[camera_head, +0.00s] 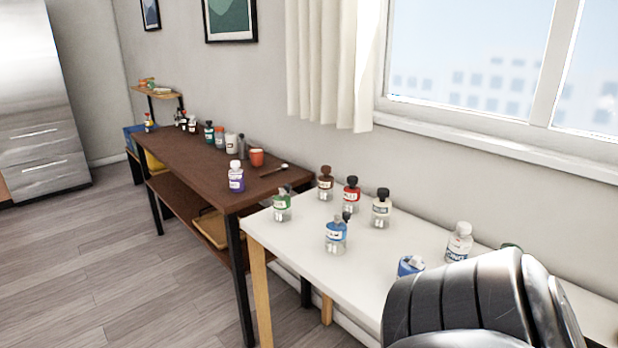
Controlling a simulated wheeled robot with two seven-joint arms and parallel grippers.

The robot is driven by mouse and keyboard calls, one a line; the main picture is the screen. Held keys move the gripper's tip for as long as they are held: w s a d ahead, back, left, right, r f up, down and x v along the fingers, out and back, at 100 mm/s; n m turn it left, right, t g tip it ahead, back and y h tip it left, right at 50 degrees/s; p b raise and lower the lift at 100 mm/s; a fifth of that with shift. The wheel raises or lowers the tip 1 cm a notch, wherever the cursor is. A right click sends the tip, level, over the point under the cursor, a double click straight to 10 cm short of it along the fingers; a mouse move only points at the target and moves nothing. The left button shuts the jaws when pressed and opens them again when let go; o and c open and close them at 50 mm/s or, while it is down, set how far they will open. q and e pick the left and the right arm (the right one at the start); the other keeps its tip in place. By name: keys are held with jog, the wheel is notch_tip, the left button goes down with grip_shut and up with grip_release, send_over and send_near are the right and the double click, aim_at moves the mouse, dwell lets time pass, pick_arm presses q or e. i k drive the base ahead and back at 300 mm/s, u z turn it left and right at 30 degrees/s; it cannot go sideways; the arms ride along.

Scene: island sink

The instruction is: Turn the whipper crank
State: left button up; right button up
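I cannot make out a whipper or a crank in the head view. Neither of my grippers shows. A dark, ridged, shiny shape, apparently part of my own arm, fills the lower right corner and hides part of the white table (290,235). A blue can-like item (410,266) stands on this table beside that shape. A white-capped bottle (459,242) stands behind it.
Several bottles stand on the white table, among them a blue one (336,236) and a green one (282,205). A brown table (205,168) to the left holds more bottles, an orange cup (257,158) and a spoon (275,170). The floor (120,270) at left is clear.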

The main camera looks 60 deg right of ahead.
aim_at(346, 216)
jog(key=i, duration=1.15)
jog(key=z, duration=2.65)
